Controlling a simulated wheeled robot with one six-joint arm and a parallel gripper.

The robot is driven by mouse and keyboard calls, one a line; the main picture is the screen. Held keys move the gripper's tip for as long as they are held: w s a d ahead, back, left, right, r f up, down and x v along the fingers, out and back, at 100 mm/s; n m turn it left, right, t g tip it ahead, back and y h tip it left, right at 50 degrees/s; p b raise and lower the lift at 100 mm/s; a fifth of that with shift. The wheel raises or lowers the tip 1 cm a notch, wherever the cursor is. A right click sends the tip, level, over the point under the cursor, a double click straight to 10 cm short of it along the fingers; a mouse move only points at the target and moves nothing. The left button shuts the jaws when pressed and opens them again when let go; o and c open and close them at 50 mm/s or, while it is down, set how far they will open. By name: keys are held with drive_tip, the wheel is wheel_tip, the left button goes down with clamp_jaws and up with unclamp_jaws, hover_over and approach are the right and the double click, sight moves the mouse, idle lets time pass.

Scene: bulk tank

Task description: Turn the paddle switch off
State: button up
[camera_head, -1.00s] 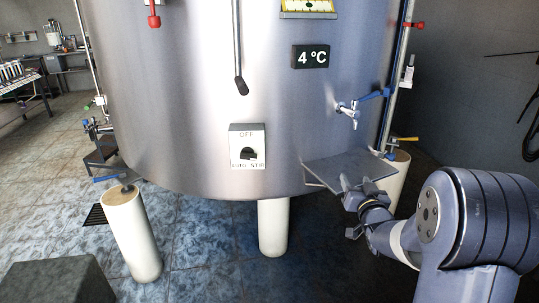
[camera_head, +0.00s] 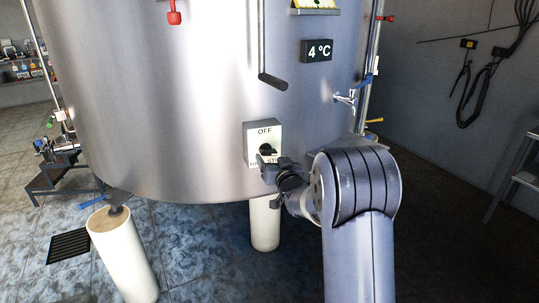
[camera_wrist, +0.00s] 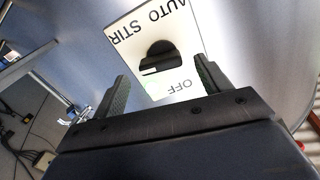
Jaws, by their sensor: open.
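The paddle switch is a pale box (camera_head: 251,148) on the front of the steel tank, with OFF at its top and a STIR label low down. Its black paddle (camera_head: 266,149) is in the middle; which label it points at is unclear. My gripper (camera_head: 268,163) is at the box's lower right, hiding part of its labels. In the wrist view the switch plate (camera_wrist: 140,25) appears upside down, with AUTO STIR at the top and OFF below. The black paddle (camera_wrist: 160,52) lies between the open fingers of my gripper (camera_wrist: 160,69), which look empty.
A 4 °C display (camera_head: 317,50) and a black-gripped lever (camera_head: 272,81) are above the switch on the tank. A tap (camera_head: 345,97) is to the upper right. White legs (camera_head: 264,225) support the tank.

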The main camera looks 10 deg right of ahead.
sight(270, 155)
drive_tip(key=shift+w+a, duration=0.2)
drive_tip(key=shift+w, duration=0.8)
drive_tip(key=shift+w+a, duration=0.15)
drive_tip(key=shift+w, duration=0.8)
drive_tip(key=c, duration=1)
